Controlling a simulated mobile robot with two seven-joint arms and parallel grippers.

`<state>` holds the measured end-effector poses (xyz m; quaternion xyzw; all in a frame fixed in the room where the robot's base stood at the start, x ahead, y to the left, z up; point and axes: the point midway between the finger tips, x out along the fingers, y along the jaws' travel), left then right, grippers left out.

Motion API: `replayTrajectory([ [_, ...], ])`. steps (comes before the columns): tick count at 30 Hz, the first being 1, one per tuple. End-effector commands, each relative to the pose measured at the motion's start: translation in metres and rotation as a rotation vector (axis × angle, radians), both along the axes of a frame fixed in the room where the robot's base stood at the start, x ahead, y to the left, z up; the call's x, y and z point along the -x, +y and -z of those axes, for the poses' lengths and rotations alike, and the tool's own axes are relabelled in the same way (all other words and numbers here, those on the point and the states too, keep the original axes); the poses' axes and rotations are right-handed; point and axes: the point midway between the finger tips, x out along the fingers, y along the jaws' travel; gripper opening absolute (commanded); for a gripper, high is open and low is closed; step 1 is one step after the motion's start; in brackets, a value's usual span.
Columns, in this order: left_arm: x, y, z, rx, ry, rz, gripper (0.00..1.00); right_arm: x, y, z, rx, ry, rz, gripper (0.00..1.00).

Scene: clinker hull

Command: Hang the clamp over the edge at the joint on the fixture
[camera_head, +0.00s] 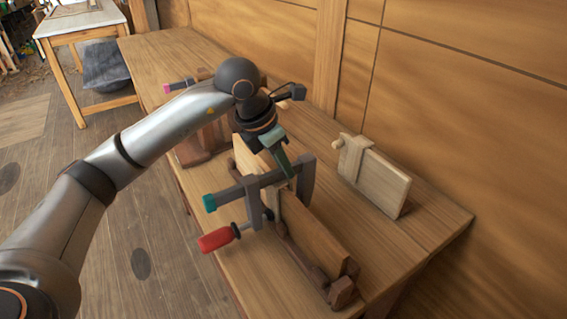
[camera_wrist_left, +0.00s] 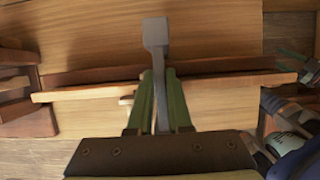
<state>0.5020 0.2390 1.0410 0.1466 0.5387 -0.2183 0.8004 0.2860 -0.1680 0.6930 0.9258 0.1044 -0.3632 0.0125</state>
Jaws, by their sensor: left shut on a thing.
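The clamp (camera_head: 240,191) has a grey bar with a teal end, grey jaws and a red handle (camera_head: 216,239). My left gripper (camera_head: 284,163) is shut on it; in the left wrist view its green fingers (camera_wrist_left: 158,78) close around the grey clamp (camera_wrist_left: 155,35). The clamp is at the fixture's upright plank (camera_head: 322,236), with its jaws near the plank's top edge. I cannot tell whether it touches the plank. The fixture's brown base (camera_head: 342,291) runs along the bench. The joint is not clearly visible behind the clamp and gripper. My right gripper is not in view.
A pale wooden block piece (camera_head: 378,178) stands on the bench (camera_head: 420,225) to the right. Another clamp with a magenta end (camera_head: 169,88) is behind my arm, by a brown wooden stand (camera_head: 193,152). A panelled wall closes the right side.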

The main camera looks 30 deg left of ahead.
Motion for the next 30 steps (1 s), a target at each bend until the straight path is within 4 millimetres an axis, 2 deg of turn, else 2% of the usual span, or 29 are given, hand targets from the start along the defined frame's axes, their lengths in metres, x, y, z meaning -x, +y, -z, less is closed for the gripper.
replayTrajectory([
  [30,0.004,0.0027,0.0028,0.001,-0.001,-0.001,0.0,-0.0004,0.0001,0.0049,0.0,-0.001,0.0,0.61],
])
